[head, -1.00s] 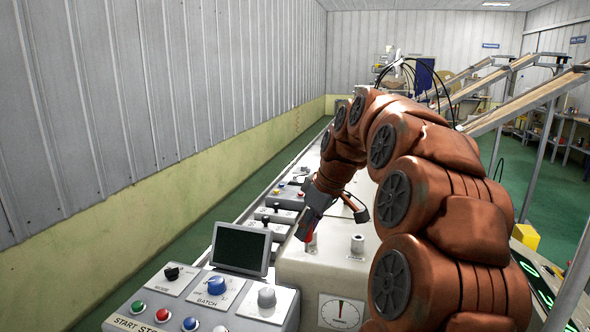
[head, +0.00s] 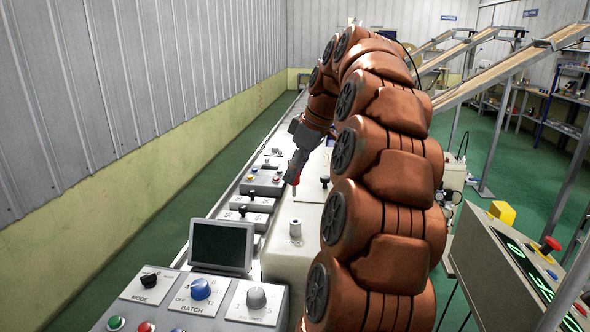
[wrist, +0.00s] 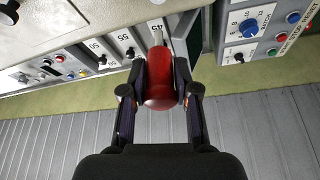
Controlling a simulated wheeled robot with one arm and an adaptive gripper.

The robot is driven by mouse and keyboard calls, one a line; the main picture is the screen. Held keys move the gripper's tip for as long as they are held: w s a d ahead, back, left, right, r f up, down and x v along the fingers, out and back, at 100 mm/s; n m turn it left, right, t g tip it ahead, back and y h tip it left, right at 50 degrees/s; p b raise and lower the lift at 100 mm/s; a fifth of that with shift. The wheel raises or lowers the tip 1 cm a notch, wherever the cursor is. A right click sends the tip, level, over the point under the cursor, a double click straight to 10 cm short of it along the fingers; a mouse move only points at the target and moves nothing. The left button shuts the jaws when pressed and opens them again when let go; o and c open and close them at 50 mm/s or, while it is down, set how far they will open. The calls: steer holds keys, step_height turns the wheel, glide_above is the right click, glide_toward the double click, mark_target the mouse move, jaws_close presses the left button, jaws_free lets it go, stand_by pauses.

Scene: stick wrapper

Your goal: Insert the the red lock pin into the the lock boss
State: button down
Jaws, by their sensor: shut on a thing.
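My gripper (head: 297,168) is shut on the red lock pin (head: 293,179) and holds it above the pale machine top. In the wrist view the pin's red handle (wrist: 160,88) sits between the two dark fingers, with its grey metal shank pointing away from the gripper. A short grey upright cylinder, which looks like the lock boss (head: 295,228), stands on the machine top in the head view. The pin is apart from it, farther back in the picture. My arm hides part of the machine top to the right.
A control panel with a small screen (head: 222,246), knobs and buttons stands at the front left. A black knob (head: 325,181) rises from the machine top behind the boss. Another console (head: 520,265) is at right. Open green floor lies between.

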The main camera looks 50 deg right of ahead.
steer(key=shift+s, duration=0.1)
steer(key=shift+d+f+b, duration=0.1)
steer(key=shift+f+b, duration=0.4)
steer(key=shift+b, duration=0.1)
steer(key=shift+f+b, duration=3.2)
steer(key=shift+f, duration=1.1)
steer(key=shift+f, duration=0.15)
steer(key=c, duration=0.8)
jaws_free()
steer(key=shift+s+d+r, duration=0.8)
steer(key=shift+s, duration=1.35)
steer(key=shift+s+d+r, duration=0.75)
steer(key=shift+s+d, duration=0.1)
steer(key=shift+s, duration=1.3)
steer(key=shift+s+d+r, duration=0.8)
steer(key=shift+s, duration=1.35)
